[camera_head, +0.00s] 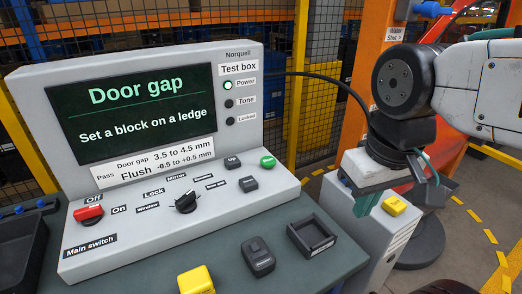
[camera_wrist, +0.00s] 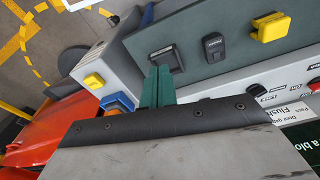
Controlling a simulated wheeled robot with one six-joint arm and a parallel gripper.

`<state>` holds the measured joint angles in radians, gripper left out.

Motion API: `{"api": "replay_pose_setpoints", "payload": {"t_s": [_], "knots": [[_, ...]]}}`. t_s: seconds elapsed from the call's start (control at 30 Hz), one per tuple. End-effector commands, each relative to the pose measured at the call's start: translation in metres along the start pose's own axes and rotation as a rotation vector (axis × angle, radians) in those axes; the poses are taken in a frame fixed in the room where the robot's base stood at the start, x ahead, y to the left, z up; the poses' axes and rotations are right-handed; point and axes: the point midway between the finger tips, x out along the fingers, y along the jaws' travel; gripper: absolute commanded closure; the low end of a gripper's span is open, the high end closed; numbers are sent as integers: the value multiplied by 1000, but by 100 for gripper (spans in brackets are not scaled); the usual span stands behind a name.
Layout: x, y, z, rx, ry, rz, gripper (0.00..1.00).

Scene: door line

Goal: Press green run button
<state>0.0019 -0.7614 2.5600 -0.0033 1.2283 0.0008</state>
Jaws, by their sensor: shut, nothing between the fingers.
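The green button (camera_head: 267,161) is a small round-topped button at the right end of the test box's sloped panel (camera_head: 130,229) in the head view. I cannot make it out in the wrist view. My gripper (camera_head: 367,201) is to the right of the test box, apart from the button, pointing down beside the white pedestal. Its teal fingers (camera_wrist: 158,84) are together and empty in the wrist view. The screen (camera_head: 133,105) reads "Door gap" and "Set a block on a ledge". The Power lamp (camera_head: 228,86) is lit green; the Tone and Locked lamps are dark.
Dark buttons (camera_head: 248,184), a black knob (camera_head: 186,202) and a red main switch (camera_head: 88,213) share the panel. A square black tray (camera_head: 299,241), a dark handheld device (camera_head: 258,256) and a yellow block (camera_head: 196,280) lie in front. Another yellow block (camera_head: 394,205) sits on the white pedestal.

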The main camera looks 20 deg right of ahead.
Motion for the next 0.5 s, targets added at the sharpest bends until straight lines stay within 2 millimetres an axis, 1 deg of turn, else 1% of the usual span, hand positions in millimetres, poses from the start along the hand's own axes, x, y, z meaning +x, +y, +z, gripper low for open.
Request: {"api": "replay_pose_setpoints", "payload": {"t_s": [0.43, 0.5], "knots": [[0, 0, 0, 0, 0, -1, 100], [0, -2, -3, 12, 3, -11, 100]]}}
